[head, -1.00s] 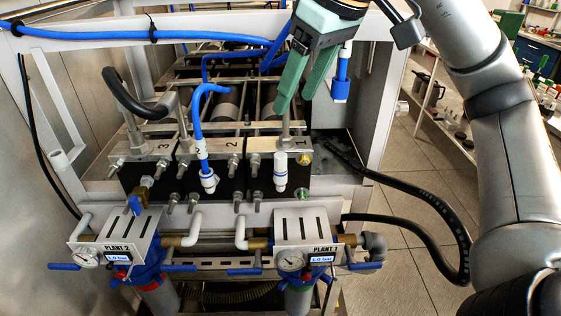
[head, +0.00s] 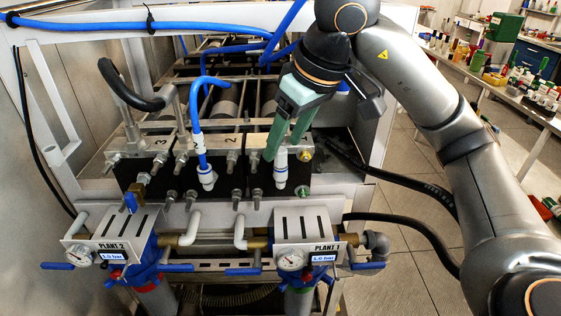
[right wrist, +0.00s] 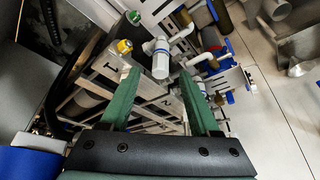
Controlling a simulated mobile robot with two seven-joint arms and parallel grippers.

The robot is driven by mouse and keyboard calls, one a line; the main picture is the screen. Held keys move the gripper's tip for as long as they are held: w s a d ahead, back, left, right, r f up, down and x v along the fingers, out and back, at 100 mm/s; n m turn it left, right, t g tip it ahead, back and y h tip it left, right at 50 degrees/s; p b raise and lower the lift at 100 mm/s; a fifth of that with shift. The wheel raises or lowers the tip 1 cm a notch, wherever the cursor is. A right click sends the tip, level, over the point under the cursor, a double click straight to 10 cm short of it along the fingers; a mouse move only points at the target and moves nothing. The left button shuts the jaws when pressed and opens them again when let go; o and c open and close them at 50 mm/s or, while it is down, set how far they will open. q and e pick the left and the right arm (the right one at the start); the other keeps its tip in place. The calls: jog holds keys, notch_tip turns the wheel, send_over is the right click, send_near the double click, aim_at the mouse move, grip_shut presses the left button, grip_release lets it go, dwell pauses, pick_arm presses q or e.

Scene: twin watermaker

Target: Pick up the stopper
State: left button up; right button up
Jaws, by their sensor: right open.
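The stopper (head: 281,172), a white plug with a blue ring, stands upright at the front of the block marked 1. My right gripper (head: 284,148) is open, with its green fingers pointing down at the stopper's upper end; one finger partly covers the area beside it. In the right wrist view the stopper (right wrist: 160,58) shows just beyond and between the two open fingertips (right wrist: 160,73). Nothing is held. I cannot tell whether a finger touches the stopper. My left gripper is not in view.
A similar white fitting with a blue hose (head: 198,120) stands at block 2, left of the stopper. A black bent hose (head: 130,90) rises at block 3. Plant 1's panel (head: 306,228) and gauge sit below.

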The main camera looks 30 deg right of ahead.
jog(key=shift+w+a+f, duration=0.1)
jog(key=shift+w+f, duration=0.15)
jog(key=shift+f, duration=0.45)
grip_shut()
dwell(0.3)
